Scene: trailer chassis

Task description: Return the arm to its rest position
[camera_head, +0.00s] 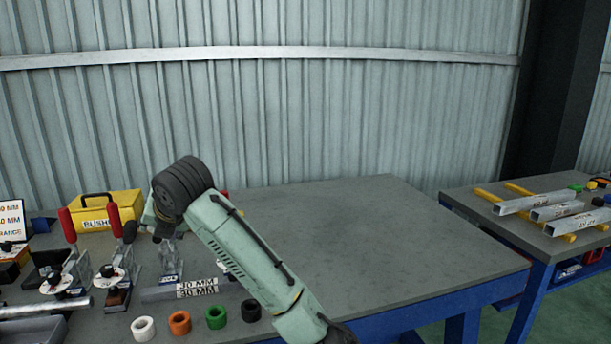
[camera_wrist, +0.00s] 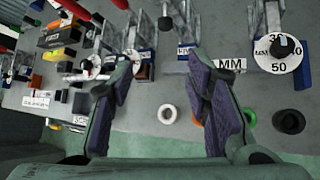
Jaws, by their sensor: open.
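My arm reaches up and left over the workbench (camera_head: 400,240) in the head view, with its dark round wrist joint at the top. The arm hides my gripper there. In the wrist view my gripper (camera_wrist: 165,85) is open, its two purple-padded fingers spread apart with nothing between the pads. Below it on the bench lie a white ring (camera_wrist: 167,114), a black ring (camera_wrist: 289,121) and a partly hidden green ring (camera_wrist: 249,117). The fingers appear apart from these rings.
Rings in white (camera_head: 143,328), orange (camera_head: 180,322), green (camera_head: 216,316) and black (camera_head: 251,310) line the bench's front. Red-handled clamps (camera_head: 68,226) and a yellow box (camera_head: 95,212) stand left. The bench's right half is clear. A second table (camera_head: 480,212) holds metal tubes.

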